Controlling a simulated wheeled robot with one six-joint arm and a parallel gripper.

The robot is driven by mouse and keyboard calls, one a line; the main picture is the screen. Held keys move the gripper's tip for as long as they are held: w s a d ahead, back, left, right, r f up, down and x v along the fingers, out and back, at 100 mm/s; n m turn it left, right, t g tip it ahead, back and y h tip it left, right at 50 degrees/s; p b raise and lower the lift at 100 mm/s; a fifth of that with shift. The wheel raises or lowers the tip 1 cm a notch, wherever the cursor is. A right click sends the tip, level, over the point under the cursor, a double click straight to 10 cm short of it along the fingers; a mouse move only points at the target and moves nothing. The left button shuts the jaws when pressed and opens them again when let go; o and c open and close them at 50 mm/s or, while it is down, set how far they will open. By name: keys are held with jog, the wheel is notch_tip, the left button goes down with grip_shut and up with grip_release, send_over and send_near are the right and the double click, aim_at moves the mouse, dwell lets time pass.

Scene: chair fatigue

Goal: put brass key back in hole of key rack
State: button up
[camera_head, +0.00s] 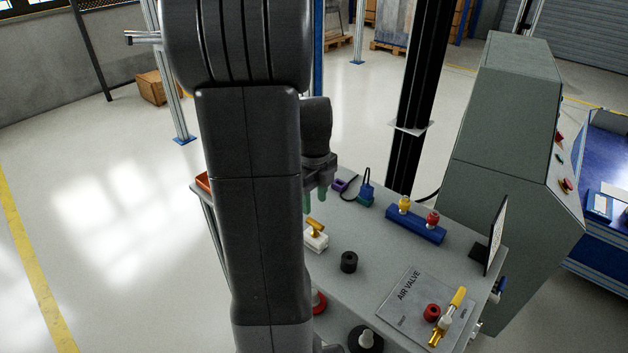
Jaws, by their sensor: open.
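My gripper (316,199) hangs open over the left part of the grey table, with its greenish fingertips pointing down and nothing visible between them. Below it, apart from the fingertips, a brass-coloured piece (316,227) that looks like the brass key stands on a small white block (317,242). The white block may be the key rack; my arm hides its left side. I cannot tell whether the brass piece sits in a hole.
A black cylinder (349,262) stands near the white block. Behind are a blue block (416,224) with yellow and red knobs and a blue-green item (366,192). An air valve plate (405,298) and an upright panel (495,236) are at right. The table's middle is clear.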

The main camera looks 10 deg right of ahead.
aim_at(314, 222)
notch_tip(314, 222, up, 6)
jog(key=shift+f, duration=0.2)
dwell(0.4)
notch_tip(314, 222, down, 14)
jog(key=shift+f, duration=0.1)
jog(key=shift+r, duration=0.55)
jog(key=shift+f+b, duration=0.25)
jog(key=shift+b, duration=0.05)
notch_tip(314, 222, up, 14)
notch_tip(314, 222, down, 14)
jog(key=shift+f, duration=0.15)
notch_tip(314, 222, up, 10)
jog(key=p, duration=0.8)
jog(key=shift+f, duration=0.15)
